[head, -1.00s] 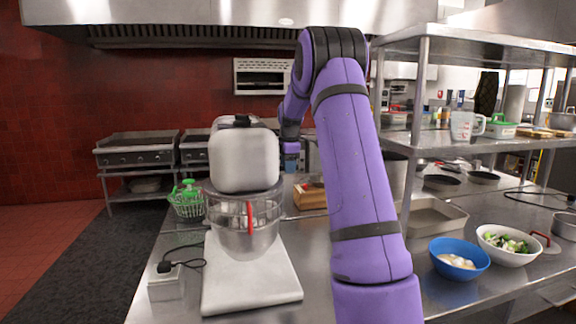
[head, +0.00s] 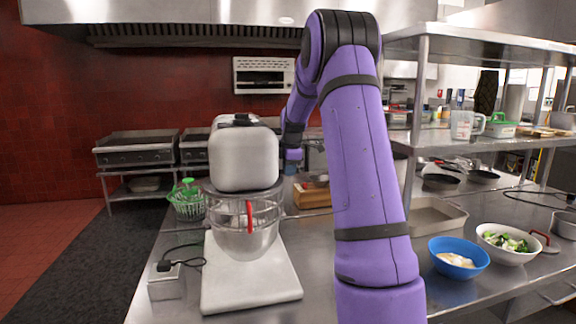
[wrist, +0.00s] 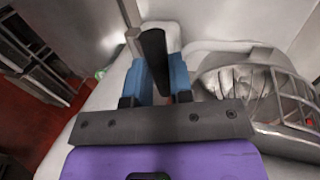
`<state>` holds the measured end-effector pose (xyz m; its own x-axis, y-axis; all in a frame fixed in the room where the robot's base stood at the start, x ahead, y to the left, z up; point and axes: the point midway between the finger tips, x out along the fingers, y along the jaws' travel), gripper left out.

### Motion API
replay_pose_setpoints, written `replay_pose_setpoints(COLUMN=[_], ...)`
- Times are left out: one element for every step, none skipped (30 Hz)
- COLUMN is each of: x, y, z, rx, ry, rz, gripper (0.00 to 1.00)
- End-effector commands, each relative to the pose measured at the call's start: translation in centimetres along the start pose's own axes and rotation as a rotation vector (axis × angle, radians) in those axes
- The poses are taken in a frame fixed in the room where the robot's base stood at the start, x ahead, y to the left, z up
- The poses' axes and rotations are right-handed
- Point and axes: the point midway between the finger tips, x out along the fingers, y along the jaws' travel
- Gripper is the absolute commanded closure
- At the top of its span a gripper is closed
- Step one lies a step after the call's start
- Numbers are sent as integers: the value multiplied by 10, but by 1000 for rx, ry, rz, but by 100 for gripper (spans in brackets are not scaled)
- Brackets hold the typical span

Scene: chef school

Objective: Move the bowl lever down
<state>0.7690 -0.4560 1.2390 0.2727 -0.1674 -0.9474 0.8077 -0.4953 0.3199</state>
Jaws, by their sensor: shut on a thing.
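A stand mixer with a white head (head: 243,158) and a metal bowl (head: 247,238) stands on the counter in the head view. The bowl shows at the right in the wrist view (wrist: 240,88). The black bowl lever (wrist: 154,48) rises between the two blue fingers of my gripper (wrist: 157,80), which is shut on it beside the mixer body. In the head view the far side of the mixer hides the lever, and my arm's end is to the right of the mixer head.
A green-lidded basket (head: 187,203) stands left of the mixer. A white box with a cable (head: 164,287) is in front left. A blue bowl (head: 459,258) and a white bowl of vegetables (head: 509,244) are at the right. A shelf (head: 470,145) rises behind them.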

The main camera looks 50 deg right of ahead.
Motion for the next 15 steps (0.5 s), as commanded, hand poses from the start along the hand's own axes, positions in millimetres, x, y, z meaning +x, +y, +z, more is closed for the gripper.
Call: replay_pose_setpoints(x=[1,3,5,6,8,10,13,15,18,20,22,26,29,32,37], y=[-7,-10,-15,-18,-21,-25,-28,-30,-35,-38,-42,-47,-50,-54,-59], z=[1,1,1,1,1,1,1,0,0,1,1,1,1,0,0], rx=[2,2,2,2,2,2,0,0,0,0,1,2,2,2,2], ry=[0,0,0,0,0,-1,0,0,0,0,0,0,0,1,1], rz=[25,44,71,92,113,141,136,134,134,133,132,132,131,131,130], gripper=[100,100,100,100,100,100,100,100,100,100,100,100,100,100,100])
